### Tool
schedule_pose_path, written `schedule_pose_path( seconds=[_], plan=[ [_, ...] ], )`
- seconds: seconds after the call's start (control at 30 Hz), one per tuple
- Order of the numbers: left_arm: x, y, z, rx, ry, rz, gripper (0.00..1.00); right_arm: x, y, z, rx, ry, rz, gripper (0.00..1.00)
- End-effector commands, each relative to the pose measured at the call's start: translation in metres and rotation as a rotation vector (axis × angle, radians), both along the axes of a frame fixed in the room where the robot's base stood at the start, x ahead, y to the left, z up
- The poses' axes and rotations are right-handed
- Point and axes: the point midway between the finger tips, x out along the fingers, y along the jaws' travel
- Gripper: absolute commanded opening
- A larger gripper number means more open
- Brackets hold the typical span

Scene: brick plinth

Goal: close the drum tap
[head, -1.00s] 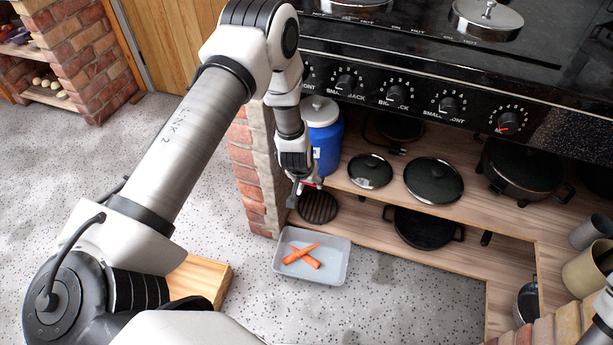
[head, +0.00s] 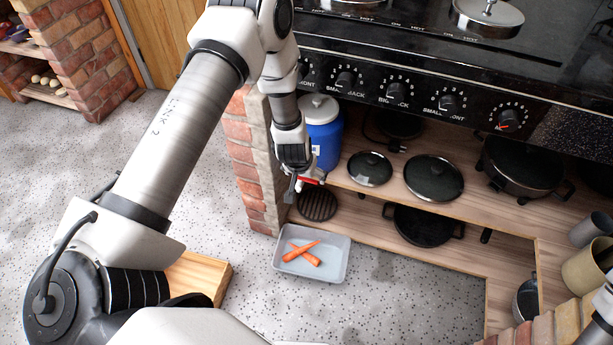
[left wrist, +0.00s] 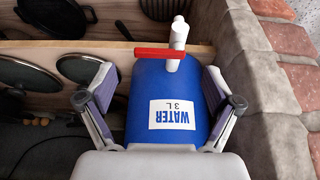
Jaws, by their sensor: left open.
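The blue water drum (head: 325,143) with a white lid stands on the wooden shelf beside the brick pillar. In the left wrist view the drum (left wrist: 140,108) bears a white "WATER 3 L" label, upside down. Its white tap (left wrist: 178,35) has a red handle (left wrist: 152,53) lying crosswise to the spout. In the head view the handle (head: 309,181) shows beside my left gripper (head: 301,186). In the left wrist view my left gripper (left wrist: 158,88) is open, with its fingers spread to either side of the drum front. The handle lies just beyond the fingertips, apart from them. My right gripper is out of view.
A grey tray (head: 338,263) with carrots (head: 303,254) sits on the floor below the tap. The brick pillar (head: 252,163) is close to my left gripper. Lids (head: 433,178) and pans (head: 523,168) fill the shelf to the right, under the stove.

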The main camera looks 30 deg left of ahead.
Motion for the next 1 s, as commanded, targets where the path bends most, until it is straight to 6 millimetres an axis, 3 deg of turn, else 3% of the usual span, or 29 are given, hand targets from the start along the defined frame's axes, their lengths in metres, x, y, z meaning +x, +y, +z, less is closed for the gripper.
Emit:
schedule_pose_path(
  seconds=[0.2, 0.4, 1.0],
  plan=[
    [-0.02, -0.005, 0.054, -0.001, -0.003, 0.002, 0.91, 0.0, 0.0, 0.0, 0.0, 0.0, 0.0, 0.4],
    [-0.032, -0.008, 0.081, 0.0, -0.002, 0.0, 0.91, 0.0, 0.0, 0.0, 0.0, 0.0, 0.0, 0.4],
    [-0.033, -0.008, 0.083, 0.0, -0.001, 0.0, 0.91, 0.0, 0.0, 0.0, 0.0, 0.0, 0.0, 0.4]
  ],
)
